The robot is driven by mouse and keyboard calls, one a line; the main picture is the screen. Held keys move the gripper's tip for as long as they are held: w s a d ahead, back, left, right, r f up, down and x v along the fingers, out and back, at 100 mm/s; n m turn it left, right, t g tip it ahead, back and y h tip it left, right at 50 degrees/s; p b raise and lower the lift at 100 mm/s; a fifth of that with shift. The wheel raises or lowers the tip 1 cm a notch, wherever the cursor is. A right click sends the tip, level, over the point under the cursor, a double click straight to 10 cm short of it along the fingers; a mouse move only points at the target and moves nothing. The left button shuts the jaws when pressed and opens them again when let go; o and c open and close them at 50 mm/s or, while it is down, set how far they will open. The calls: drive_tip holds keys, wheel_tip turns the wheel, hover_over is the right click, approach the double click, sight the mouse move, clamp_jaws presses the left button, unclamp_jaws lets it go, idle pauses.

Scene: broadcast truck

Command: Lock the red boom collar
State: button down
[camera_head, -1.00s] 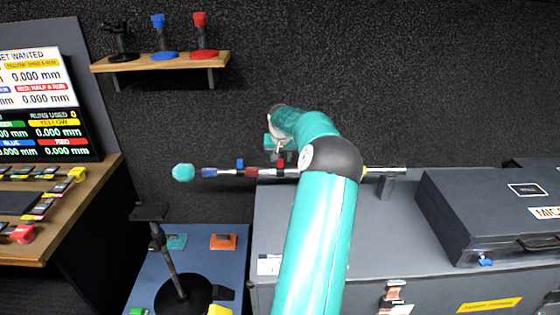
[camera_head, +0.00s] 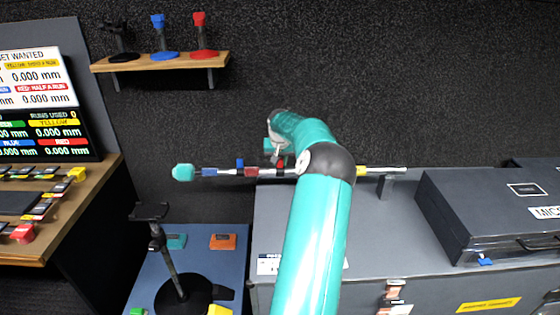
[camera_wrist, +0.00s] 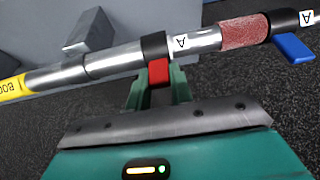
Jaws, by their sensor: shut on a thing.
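The boom is a thin tube lying level in the head view, with a teal tip (camera_head: 183,172), a blue sleeve (camera_head: 209,172) and a red sleeve (camera_head: 251,172). In the wrist view the red boom collar is a black ring (camera_wrist: 153,46) around the bare metal tube, with a red lever (camera_wrist: 158,73) hanging from it toward me. My gripper (camera_wrist: 159,92) is shut on the red lever, with a green finger on each side. White "A" labels sit near both collars. In the head view my arm hides part of the boom. I cannot tell whether the collar is locked.
A second collar has a blue lever (camera_wrist: 294,47). A support (camera_head: 385,187) holds the boom's right part above a grey case top. A black case (camera_head: 490,215) stands at right. A stand (camera_head: 170,265) is at lower left; a shelf (camera_head: 160,62) hangs on the wall.

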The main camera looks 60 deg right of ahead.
drive_tip(key=shift+d+g+y, duration=0.3)
drive_tip(key=shift+y, duration=0.3)
drive_tip(key=c, duration=1.2)
unclamp_jaws()
drive_tip(key=shift+c, duration=0.2)
drive_tip(key=shift+w, duration=0.1)
drive_tip(key=v, duration=1.4)
drive_tip(key=shift+a, duration=0.1)
